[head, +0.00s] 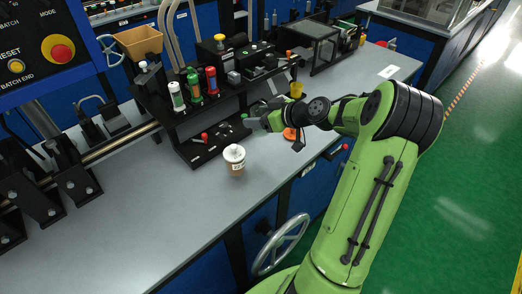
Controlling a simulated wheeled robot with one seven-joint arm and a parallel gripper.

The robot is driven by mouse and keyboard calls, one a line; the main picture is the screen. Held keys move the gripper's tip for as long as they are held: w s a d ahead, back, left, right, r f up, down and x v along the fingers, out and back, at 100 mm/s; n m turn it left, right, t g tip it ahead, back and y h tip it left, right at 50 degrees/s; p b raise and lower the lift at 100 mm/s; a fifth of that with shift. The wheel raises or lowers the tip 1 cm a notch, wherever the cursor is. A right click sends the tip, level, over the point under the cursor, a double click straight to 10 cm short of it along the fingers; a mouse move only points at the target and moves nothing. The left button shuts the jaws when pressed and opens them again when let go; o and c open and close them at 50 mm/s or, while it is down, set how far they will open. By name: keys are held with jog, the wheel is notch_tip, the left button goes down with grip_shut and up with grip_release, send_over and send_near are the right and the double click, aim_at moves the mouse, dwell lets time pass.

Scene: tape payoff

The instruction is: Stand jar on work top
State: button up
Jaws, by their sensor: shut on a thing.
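A small jar (235,162) with a white lid and a printed label appears upright on the grey work top (150,215), in front of the black rack. My gripper (254,121) is above and to the right of the jar in the picture, near the rack's front edge. A visible gap separates its fingertips from the jar's lid. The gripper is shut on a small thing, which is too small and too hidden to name.
A black rack (185,118) holds white, green and red tubes. An orange disc (290,134) and a yellow cup (296,90) are near my wrist. Black brackets (72,175) stand at the left. The front left of the work top is clear. A handwheel (280,243) is below the front edge.

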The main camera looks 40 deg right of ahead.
jog(key=shift+s+r+m+h, duration=0.1)
jog(key=shift+r+m+h, duration=0.2)
jog(key=shift+m+h, duration=0.35)
jog(key=shift+s+d+r+m+t+h, duration=0.3)
jog(key=shift+d+r+m+t+h, duration=0.15)
jog(key=shift+m+h, duration=0.3)
notch_tip(320, 180, down, 10)
jog(key=shift+d+b, duration=0.15)
jog(key=shift+b, duration=0.95)
jog(key=shift+s+f, duration=0.1)
jog(key=shift+f, duration=0.05)
jog(key=o, duration=1.3)
